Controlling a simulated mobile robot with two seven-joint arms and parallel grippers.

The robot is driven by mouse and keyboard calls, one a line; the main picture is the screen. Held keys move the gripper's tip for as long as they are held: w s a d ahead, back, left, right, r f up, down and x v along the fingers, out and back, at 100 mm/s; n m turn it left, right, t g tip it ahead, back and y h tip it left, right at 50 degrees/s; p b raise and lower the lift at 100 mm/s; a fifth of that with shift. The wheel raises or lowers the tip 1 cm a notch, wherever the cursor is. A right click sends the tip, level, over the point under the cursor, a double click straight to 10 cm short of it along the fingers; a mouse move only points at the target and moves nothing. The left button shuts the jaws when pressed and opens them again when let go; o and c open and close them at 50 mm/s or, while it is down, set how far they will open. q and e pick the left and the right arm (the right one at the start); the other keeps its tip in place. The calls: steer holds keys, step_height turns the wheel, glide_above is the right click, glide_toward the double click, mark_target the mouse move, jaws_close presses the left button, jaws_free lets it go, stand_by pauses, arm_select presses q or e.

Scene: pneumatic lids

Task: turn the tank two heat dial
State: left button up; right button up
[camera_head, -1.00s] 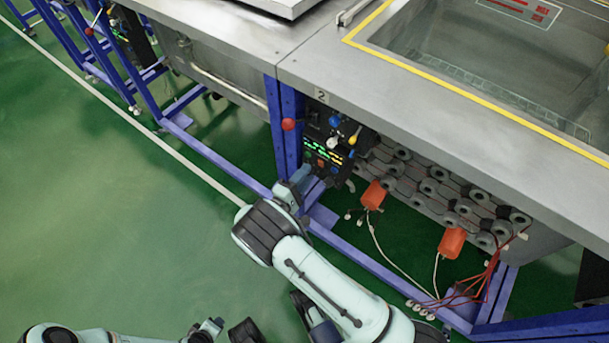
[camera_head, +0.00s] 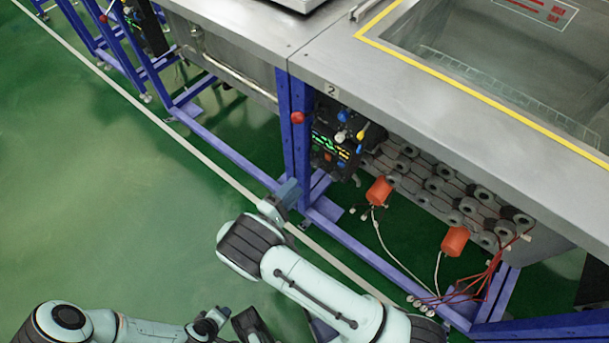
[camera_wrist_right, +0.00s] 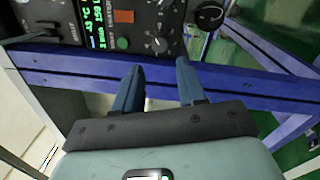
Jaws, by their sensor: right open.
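Tank two (camera_head: 460,105), with a "2" plate on its rim, stands at the right of the head view. Its black control panel (camera_head: 335,140) hangs under the rim beside a blue leg. In the right wrist view the panel (camera_wrist_right: 125,45) shows lit digits, an orange square, a green button and small pointer knobs (camera_wrist_right: 158,44). A larger black dial (camera_wrist_right: 210,17) is at its right edge; I cannot read which is the heat dial. My right gripper (camera_head: 286,194) is open and empty, apart from the panel; its fingers also show in the wrist view (camera_wrist_right: 158,82). My left gripper (camera_head: 212,320) is low, its jaws unclear.
A blue frame rail (camera_wrist_right: 60,82) runs between my right fingers and the panel in the wrist view. Red, blue and yellow valve handles (camera_head: 362,130) sit by the panel. Orange cylinders (camera_head: 379,190) and red wires (camera_head: 480,285) are to the right. The green floor (camera_head: 110,200) at left is clear.

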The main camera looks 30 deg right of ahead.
steer(key=shift+v, duration=2.25)
